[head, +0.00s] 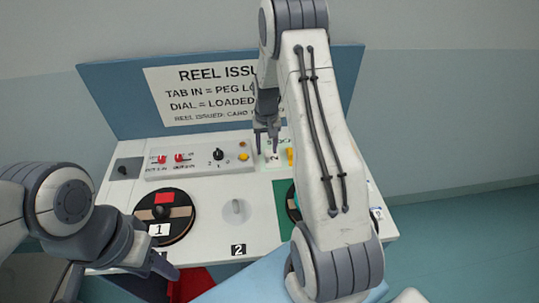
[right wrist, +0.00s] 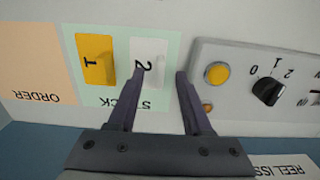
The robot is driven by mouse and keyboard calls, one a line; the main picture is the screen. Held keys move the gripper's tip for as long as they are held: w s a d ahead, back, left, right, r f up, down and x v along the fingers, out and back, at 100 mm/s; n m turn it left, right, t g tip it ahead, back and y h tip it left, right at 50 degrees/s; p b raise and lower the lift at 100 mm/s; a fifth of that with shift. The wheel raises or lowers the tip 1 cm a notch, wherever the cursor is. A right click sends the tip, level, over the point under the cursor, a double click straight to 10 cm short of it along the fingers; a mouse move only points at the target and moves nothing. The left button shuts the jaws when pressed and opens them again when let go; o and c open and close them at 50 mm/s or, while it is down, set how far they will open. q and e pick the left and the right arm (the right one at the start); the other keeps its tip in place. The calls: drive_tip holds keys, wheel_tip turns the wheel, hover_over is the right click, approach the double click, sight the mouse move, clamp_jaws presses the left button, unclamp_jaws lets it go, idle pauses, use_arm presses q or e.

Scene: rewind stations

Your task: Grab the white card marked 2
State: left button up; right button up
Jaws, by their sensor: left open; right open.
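The white card marked 2 (right wrist: 148,62) lies on the pale green STOCK patch (right wrist: 116,99), beside a yellow card marked 1 (right wrist: 95,60). My right gripper (right wrist: 158,72) is open, with its fingertips over the card area, one near the card's left edge and the other right of it. No grip on the card shows. In the head view the right gripper (head: 267,150) points down at the back of the counter, and the white card (head: 273,157) shows partly at its tips. My left gripper (head: 163,265) is open and empty near the counter's front edge.
A control panel (head: 198,158) with switches and a dial stands left of the cards. A peach ORDER patch (right wrist: 28,55) lies beyond the yellow card. A black reel (head: 178,226) sits at the left. My right arm hides part of the counter's right side.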

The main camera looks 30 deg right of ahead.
wheel_tip(320, 180, down, 2)
drive_tip(key=shift+f, duration=0.1)
clamp_jaws()
